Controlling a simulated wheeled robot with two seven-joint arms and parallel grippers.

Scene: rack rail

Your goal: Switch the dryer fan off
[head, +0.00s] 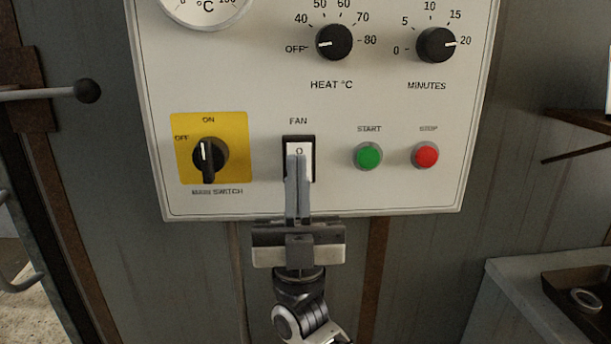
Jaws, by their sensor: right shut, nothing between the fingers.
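The fan switch (299,148) is a white rocker in a black frame under the label FAN on the white control panel (260,90). An "O" mark shows on its upper part. My right gripper (298,158) comes up from below with its fingers shut and empty. The fingertips overlap the middle and lower part of the rocker in the picture and hide it. I cannot tell whether they touch it, or which way the rocker is tilted. My left gripper is not in view.
Left of the fan switch is the black main switch (209,160) on a yellow plate. To the right are the green start button (369,156) and red stop button (425,155). Heat knob (334,42) and minutes knob (436,45) sit above. A tray (560,300) is at lower right.

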